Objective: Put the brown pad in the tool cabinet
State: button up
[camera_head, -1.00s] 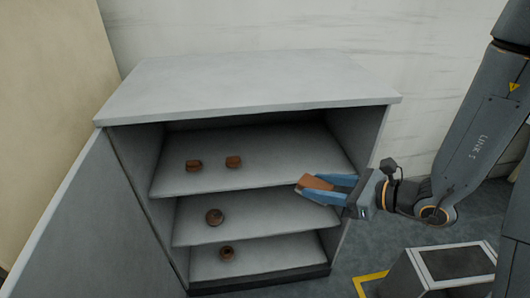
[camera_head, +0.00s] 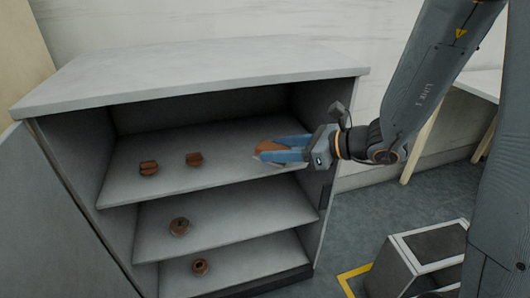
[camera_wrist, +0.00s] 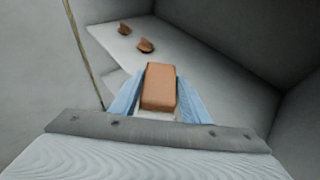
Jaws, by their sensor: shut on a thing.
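The brown pad (camera_head: 270,147) is held between the blue fingers of my gripper (camera_head: 280,150). In the wrist view the pad (camera_wrist: 159,87) shows as a brown block with a blue finger on each side. The grey tool cabinet (camera_head: 190,75) stands open, with its door (camera_head: 30,220) swung to the left. My gripper reaches in from the right, at the right part of the top shelf (camera_head: 125,180). I cannot tell whether the pad touches the shelf.
Two brown pieces, one at the left (camera_head: 149,168) and one nearer the middle (camera_head: 194,159), lie on the top shelf. One round brown piece (camera_head: 179,227) is on the middle shelf, another (camera_head: 200,267) on the lowest.

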jog(key=w+a, duration=0.1)
jog(key=w, duration=0.2)
jog(key=w+a+f, duration=0.1)
jog(key=w, duration=0.2)
jog(key=w+f, duration=0.1)
jog(key=w, duration=0.3)
jog(key=shift+a, duration=0.4)
jog(key=shift+w+f+b, duration=0.1)
jog(key=shift+f+b, duration=0.4)
jog(key=shift+f, duration=2)
jog(key=o, duration=1.2)
jog(key=shift+f, duration=0.15)
jog(key=shift+c, duration=0.2)
